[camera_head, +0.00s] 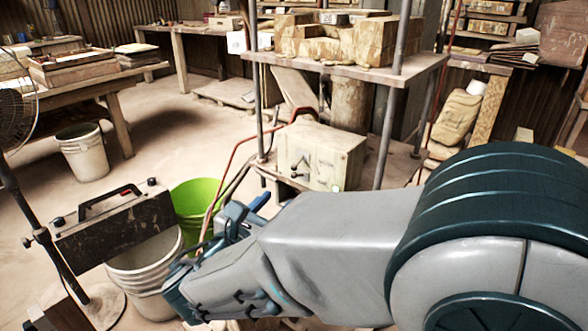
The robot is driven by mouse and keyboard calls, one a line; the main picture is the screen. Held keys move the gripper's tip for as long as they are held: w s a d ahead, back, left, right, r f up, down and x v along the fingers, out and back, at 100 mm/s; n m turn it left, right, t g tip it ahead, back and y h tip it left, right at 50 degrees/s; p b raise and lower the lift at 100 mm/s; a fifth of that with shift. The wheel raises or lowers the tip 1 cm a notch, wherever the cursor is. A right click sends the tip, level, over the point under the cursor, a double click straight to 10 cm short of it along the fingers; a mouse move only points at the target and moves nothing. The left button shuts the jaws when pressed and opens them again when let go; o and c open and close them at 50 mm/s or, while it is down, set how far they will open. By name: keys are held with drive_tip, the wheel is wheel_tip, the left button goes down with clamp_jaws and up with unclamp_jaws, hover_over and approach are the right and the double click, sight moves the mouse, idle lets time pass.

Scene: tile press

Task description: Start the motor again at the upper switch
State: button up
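A cream, dirt-stained box (318,158) sits on the lower shelf of the metal-post rack, right of centre. Its front has small dark levers or switches on the left and a pale round spot low on the right. I cannot tell which of these is the upper switch. My arm reaches in from the right and covers the area below the box. My gripper (242,212) is at the arm's far end, left of and below the box and apart from it in the picture. Its fingers are small and partly hidden by my arm, so their opening is unclear.
A dark box with a handle (115,225) stands at left above a white bucket (147,272). A green bucket (197,203) is behind my gripper. Red and dark cables (228,160) run beside the cream box. A fan stand (40,225) is at far left. Open floor lies behind.

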sight(293, 169)
drive_tip(key=shift+n+t+y, duration=0.4)
drive_tip(key=b+x, duration=0.1)
drive_tip(key=x, duration=0.7)
drive_tip(key=a+b+x, duration=0.1)
drive_tip(key=x, duration=0.4)
drive_tip(key=shift+w+a+r+b, duration=0.1)
drive_tip(key=shift+w+r+b, duration=0.2)
drive_tip(key=shift+w, duration=0.05)
clamp_jaws()
